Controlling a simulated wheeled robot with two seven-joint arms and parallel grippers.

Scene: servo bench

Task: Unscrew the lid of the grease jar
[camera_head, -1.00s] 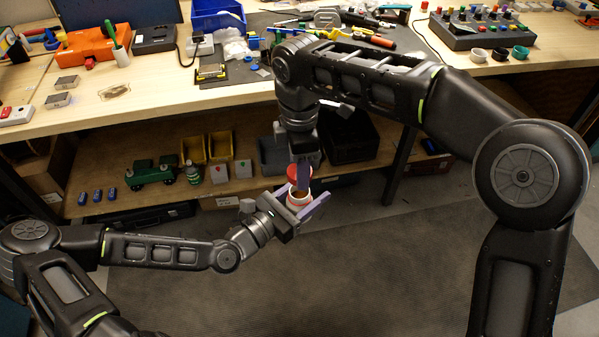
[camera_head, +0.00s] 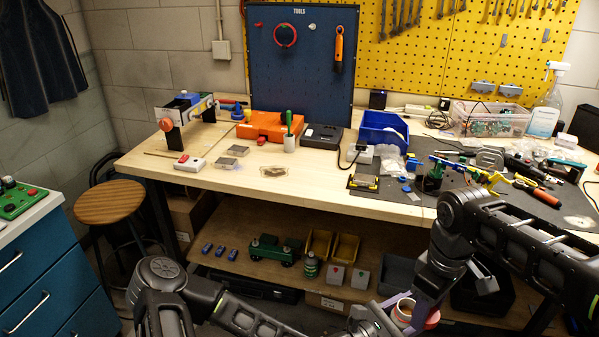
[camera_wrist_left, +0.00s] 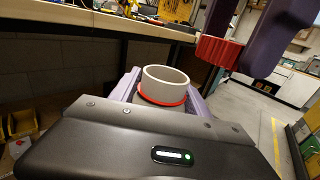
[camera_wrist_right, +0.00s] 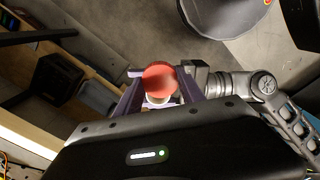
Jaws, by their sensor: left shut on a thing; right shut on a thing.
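The grease jar (camera_head: 403,310), pale with a red ring, is at the bottom right of the head view. My left gripper (camera_head: 388,318) is shut around it. In the left wrist view the jar (camera_wrist_left: 165,84) stands upright between the fingers with its mouth uncovered. The red lid (camera_head: 432,319) is apart from the jar, to its right. My right gripper (camera_head: 428,306) is shut on the lid, which also shows in the left wrist view (camera_wrist_left: 218,51). In the right wrist view the lid (camera_wrist_right: 160,79) sits between the purple fingers, partly covering the jar (camera_wrist_right: 157,101).
The wooden bench (camera_head: 310,182) is behind the grippers, with a blue bin (camera_head: 383,128), an orange case (camera_head: 270,125) and loose tools on a dark mat (camera_head: 400,188). A lower shelf holds a green toy truck (camera_head: 272,250) and yellow bins (camera_head: 346,247). A stool (camera_head: 110,203) stands left.

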